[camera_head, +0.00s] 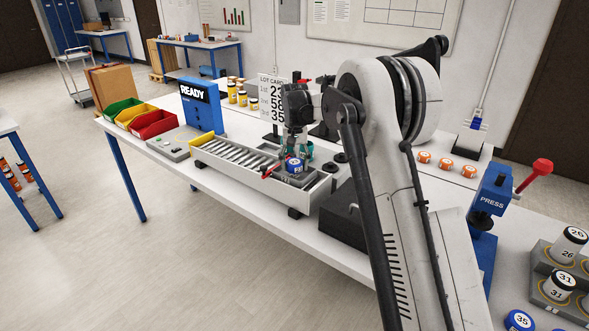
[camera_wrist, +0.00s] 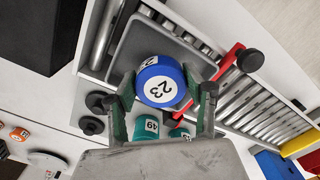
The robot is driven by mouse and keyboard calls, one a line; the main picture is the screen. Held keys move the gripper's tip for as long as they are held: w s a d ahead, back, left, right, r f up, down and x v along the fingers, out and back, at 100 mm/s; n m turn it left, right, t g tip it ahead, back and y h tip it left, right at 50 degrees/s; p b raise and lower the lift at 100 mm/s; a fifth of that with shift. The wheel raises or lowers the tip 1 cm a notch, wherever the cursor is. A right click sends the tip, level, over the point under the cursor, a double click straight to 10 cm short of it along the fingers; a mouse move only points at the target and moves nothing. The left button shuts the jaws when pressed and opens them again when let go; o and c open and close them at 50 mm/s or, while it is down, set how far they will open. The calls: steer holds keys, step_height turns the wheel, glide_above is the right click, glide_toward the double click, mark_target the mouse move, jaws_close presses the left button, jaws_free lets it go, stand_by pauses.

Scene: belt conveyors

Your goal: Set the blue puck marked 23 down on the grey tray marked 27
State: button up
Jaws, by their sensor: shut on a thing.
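The blue puck (camera_wrist: 160,83), with a white top reading 23, sits between the fingers of my gripper (camera_wrist: 165,93) in the wrist view. My gripper is shut on it. The puck (camera_head: 294,165) also shows in the head view, below my gripper (camera_head: 293,155) at the right end of the conveyor. A grey tray (camera_wrist: 132,48) lies on the conveyor beneath the puck; the puck is over its surface. No number on the tray is visible. I cannot tell whether the puck touches the tray or hangs just above it.
A red lever (camera_wrist: 223,68) crosses the conveyor beside the tray. Teal pucks (camera_wrist: 147,128), one marked 49, stand close to my gripper. Black knobs (camera_wrist: 93,125) sit by the conveyor's end. A blue press (camera_head: 490,200) and orange pucks (camera_head: 446,163) are to the right.

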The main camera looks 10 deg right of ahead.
step_height(320, 180, down, 2)
steer(key=shift+f, duration=0.15)
steer(key=o, duration=1.2)
